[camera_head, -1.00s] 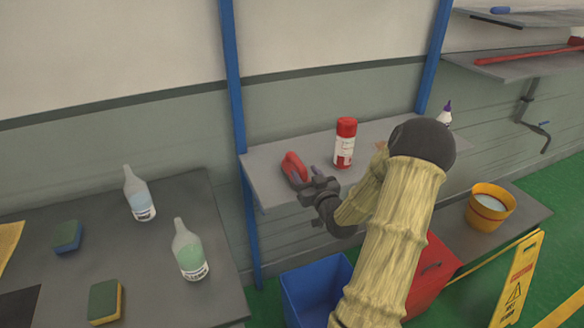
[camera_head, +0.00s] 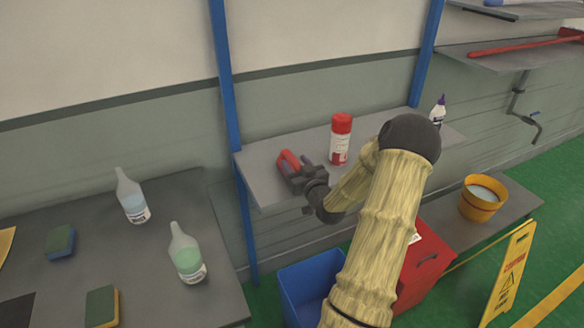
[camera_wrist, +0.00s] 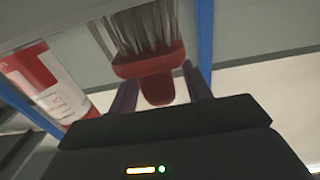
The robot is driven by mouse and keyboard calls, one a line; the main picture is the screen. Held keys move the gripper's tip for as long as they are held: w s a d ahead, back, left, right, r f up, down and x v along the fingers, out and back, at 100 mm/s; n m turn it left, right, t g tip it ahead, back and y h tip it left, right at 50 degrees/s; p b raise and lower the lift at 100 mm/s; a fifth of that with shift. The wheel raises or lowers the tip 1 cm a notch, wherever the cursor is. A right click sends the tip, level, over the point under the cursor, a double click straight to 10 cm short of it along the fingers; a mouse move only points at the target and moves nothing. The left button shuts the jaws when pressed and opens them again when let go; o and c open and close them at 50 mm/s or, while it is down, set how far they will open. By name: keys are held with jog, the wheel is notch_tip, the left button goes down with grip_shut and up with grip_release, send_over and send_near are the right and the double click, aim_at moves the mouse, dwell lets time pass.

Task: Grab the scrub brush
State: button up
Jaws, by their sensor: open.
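The scrub brush (camera_head: 288,160) is red and lies on the grey shelf near its left end. In the wrist view the scrub brush (camera_wrist: 149,67) shows its red body and grey bristles, close ahead of my gripper. My gripper (camera_head: 293,172) is open at the brush, and in the head view it partly covers it. In the wrist view my gripper (camera_wrist: 162,92) has one finger on each side of the brush's rounded red end. I cannot tell whether either finger touches it.
A red and white can (camera_head: 341,140) stands right of the brush on the shelf (camera_head: 262,152). A blue post (camera_head: 226,80) rises at the shelf's left end. A purple-capped bottle (camera_head: 438,112) stands farther right. A blue bin (camera_head: 312,285) is below.

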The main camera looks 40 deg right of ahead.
jog(key=shift+w+a, duration=0.1)
jog(key=shift+a, duration=0.05)
grip_shut()
jog(key=shift+r, duration=0.1)
notch_tip(320, 180, up, 10)
jog(key=shift+f+b, duration=0.1)
jog(key=shift+b, duration=0.25)
jog(key=shift+w, duration=0.1)
dwell(0.7)
